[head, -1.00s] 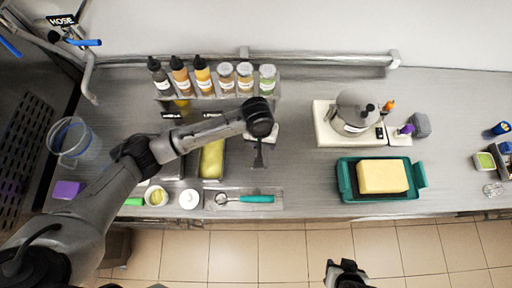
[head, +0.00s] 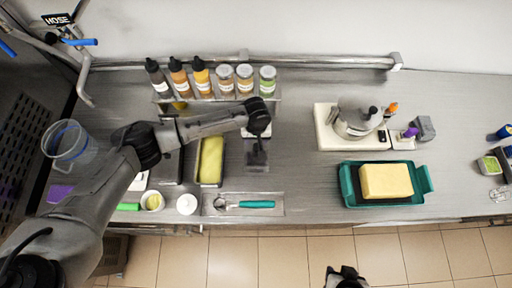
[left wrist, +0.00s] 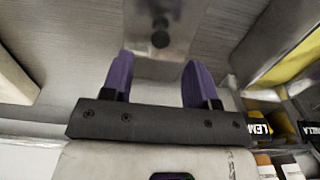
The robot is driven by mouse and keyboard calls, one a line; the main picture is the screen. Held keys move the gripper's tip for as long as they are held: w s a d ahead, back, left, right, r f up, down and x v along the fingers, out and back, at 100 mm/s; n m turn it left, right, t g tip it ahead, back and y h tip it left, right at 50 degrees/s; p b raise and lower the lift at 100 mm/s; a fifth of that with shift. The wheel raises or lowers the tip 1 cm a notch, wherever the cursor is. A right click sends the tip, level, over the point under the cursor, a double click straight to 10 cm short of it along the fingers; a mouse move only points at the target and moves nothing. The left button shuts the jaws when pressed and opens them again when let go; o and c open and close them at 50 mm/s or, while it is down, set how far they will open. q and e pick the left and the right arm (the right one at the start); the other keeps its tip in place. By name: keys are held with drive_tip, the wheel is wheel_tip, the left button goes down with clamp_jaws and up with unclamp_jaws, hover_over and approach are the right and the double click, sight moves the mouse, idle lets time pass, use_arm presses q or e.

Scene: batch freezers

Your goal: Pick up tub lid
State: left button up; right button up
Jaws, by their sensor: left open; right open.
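In the left wrist view, a grey metal lid (left wrist: 181,28) with a small dark round knob (left wrist: 160,38) lies on the counter beyond my fingers. My left gripper (left wrist: 160,62) is open and empty, its two purple fingers apart with the knob in line with the gap between them. In the head view, my left gripper (head: 257,150) points down over the lid, right of the tub of yellow ice cream (head: 211,159), and hides much of the lid. My right gripper (head: 345,277) is at the bottom edge, over the floor, away from the counter.
Several bottles and jars (head: 213,82) stand on a rack behind. A tray with a scoop (head: 214,206) lies in front. A white scale-like base (head: 325,139) and a teal tray (head: 350,197) with a yellow block (head: 386,181) are to the right. Bare counter separates them from the lid.

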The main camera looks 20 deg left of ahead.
sight(256, 145)
use_arm(q)
drive_tip(key=shift+f, duration=2.7)
